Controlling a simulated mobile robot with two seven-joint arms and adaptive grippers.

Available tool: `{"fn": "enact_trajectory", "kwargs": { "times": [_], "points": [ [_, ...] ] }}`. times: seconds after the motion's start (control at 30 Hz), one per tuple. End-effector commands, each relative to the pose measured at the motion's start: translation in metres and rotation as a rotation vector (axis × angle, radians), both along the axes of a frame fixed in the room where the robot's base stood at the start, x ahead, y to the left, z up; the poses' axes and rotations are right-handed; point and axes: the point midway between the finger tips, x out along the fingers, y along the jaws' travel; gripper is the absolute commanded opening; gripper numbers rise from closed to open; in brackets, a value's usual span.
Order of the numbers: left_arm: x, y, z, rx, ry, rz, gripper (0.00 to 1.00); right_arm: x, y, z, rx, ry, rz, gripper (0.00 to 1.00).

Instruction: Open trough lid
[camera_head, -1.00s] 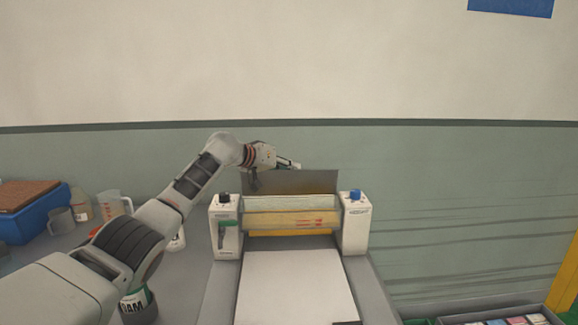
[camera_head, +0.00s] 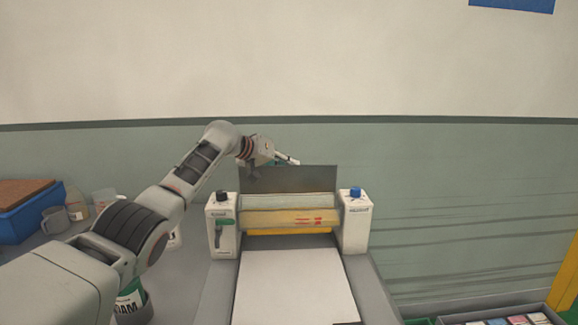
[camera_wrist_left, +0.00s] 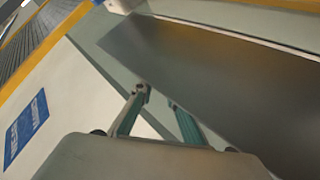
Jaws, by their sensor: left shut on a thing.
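The trough lid (camera_head: 300,179) is a dark grey plate standing raised behind the rollers of the white machine. My left gripper (camera_head: 270,163) is at the lid's upper left edge, shut on it. In the left wrist view the two fingers (camera_wrist_left: 157,98) meet the edge of the broad dark lid (camera_wrist_left: 215,75); the far finger's tip is partly hidden by it. The trough behind the rollers is hidden by the lid and rollers in the head view. My right gripper is not in view.
Yellowish rollers (camera_head: 288,216) sit between two white posts with a black knob (camera_head: 222,196) and a blue knob (camera_head: 355,193). A white bed (camera_head: 295,285) lies in front. A blue bin (camera_head: 30,215), mug (camera_head: 54,220) and jugs stand at left.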

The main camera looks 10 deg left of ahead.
Motion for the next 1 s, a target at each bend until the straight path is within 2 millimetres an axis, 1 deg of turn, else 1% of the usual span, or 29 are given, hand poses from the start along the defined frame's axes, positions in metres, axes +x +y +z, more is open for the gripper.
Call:
{"fn": "enact_trajectory", "kwargs": {
  "times": [0.03, 0.97, 1.0],
  "points": [
    [-0.0027, 0.0046, -0.0222, 0.020, 0.031, 0.000, 0.00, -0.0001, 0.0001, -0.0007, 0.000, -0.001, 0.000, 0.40],
    [-0.0027, 0.0047, -0.0223, 0.021, 0.030, 0.000, 0.00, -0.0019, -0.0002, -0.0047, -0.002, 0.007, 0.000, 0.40],
    [-0.0027, 0.0047, -0.0223, 0.021, 0.030, 0.000, 0.23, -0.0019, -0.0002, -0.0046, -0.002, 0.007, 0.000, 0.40]
  ]
}}
